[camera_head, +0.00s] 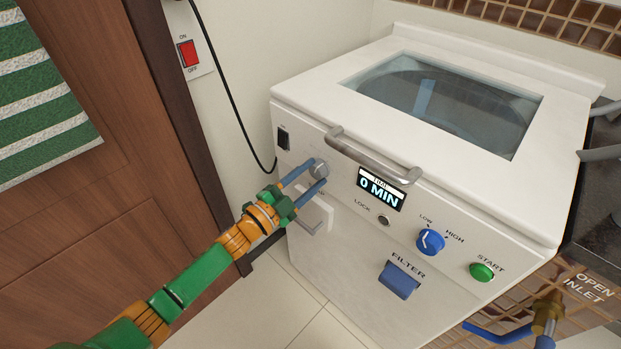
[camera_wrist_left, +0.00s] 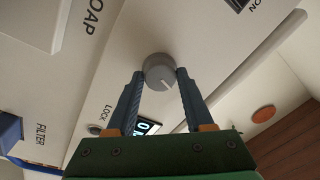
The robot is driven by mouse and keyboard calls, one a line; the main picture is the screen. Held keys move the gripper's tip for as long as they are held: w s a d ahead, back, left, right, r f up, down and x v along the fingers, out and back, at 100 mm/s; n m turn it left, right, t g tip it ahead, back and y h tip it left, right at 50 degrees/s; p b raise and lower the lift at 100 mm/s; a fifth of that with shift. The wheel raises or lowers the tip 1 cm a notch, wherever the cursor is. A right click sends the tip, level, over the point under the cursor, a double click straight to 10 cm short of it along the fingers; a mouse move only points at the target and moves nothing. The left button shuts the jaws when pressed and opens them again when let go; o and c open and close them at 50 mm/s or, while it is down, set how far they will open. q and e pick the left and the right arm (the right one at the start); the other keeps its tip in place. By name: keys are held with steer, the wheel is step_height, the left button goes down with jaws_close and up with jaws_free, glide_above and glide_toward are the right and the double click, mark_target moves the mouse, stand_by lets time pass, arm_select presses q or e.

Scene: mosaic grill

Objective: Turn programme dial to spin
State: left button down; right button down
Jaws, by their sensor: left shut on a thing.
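The programme dial is a round grey knob (camera_head: 318,169) on the upper left of the white washing machine's (camera_head: 350,262) front panel. My left gripper (camera_head: 306,175) reaches it from the lower left and is shut on it, one blue finger on each side. In the left wrist view the knob (camera_wrist_left: 159,70) sits between the fingertips of my left gripper (camera_wrist_left: 160,77). A short pale pointer line on its face points to the lower right of that picture. The programme markings around the dial cannot be read. My right gripper is not in view.
A bar handle (camera_head: 372,158) and a "0 MIN" display (camera_head: 380,188) are right of the dial. Also on the front are a lock button (camera_head: 384,220), blue low/high knob (camera_head: 430,241), green start button (camera_head: 482,271) and blue filter cap (camera_head: 399,281). A brass valve (camera_head: 547,312) is lower right.

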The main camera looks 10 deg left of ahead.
arm_select(q)
steer(key=m, duration=0.3)
steer(key=m+b, duration=0.1)
steer(key=m, duration=0.2)
steer(key=shift+a+f+g+h, duration=0.1)
steer(key=shift+g+h, duration=0.2)
steer(key=shift+h, duration=0.1)
steer(key=m+b, duration=0.1)
steer(key=m, duration=0.5)
steer(key=shift+g, duration=0.4)
steer(key=shift+m, duration=0.3)
steer(key=shift+c, duration=1.4)
jaws_free()
steer(key=v, duration=0.7)
steer(key=shift+b, duration=0.35)
